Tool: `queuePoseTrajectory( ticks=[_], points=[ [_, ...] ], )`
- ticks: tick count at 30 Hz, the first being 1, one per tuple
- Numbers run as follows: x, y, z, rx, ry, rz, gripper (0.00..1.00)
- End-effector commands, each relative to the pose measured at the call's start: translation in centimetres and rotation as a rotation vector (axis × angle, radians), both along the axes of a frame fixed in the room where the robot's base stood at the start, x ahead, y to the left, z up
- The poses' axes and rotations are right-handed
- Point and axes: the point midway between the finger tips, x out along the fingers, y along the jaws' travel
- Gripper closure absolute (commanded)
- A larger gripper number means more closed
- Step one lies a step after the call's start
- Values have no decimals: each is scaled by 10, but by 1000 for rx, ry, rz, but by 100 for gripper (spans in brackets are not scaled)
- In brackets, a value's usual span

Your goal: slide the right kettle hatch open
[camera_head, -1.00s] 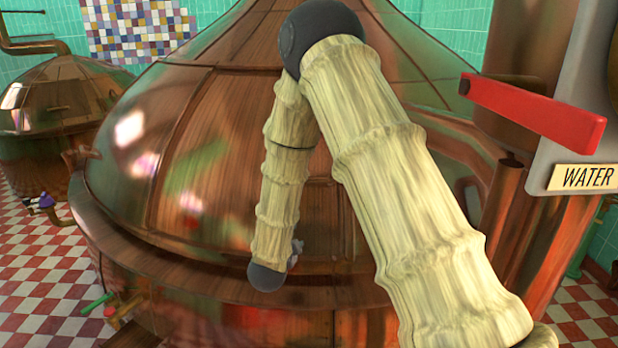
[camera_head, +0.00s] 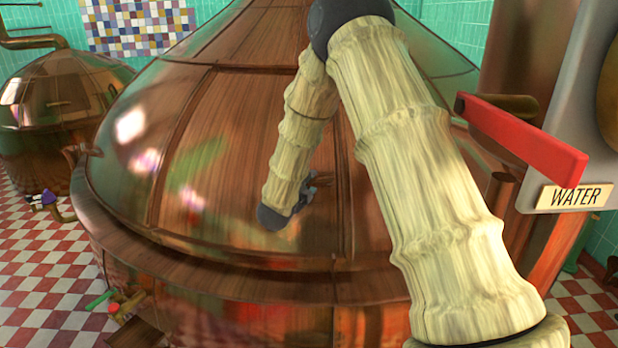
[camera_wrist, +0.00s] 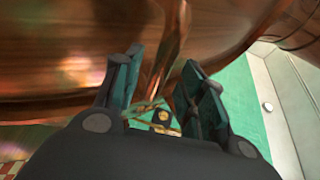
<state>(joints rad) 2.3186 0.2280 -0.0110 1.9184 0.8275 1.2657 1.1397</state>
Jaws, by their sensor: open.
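The large copper kettle (camera_head: 225,130) fills the middle of the head view, with a paneled dome and a wide rim. A panel edged by copper seams faces me on the dome; I cannot tell for sure whether it is the hatch. My arm crosses in front of the dome and hides part of it. My gripper (camera_wrist: 160,72) is open and empty in the wrist view, its two dark fingers apart below a copper surface (camera_wrist: 80,35). In the head view only a small grey bit of it (camera_head: 311,184) shows behind my wrist, against the dome.
A red bar (camera_head: 525,138) and a grey panel with a WATER sign (camera_head: 575,197) stand at the right. A smaller copper kettle (camera_head: 60,105) stands at the far left. Checkered floor (camera_head: 35,260) lies open at left.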

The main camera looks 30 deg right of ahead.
Motion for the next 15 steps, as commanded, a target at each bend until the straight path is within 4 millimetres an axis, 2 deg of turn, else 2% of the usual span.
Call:
queuePoseTrajectory(
  ticks=[6,15],
  points=[
    [12,-17,-2,-1,1,0,59],
    [16,-22,-5,0,1,1,59]
  ],
)
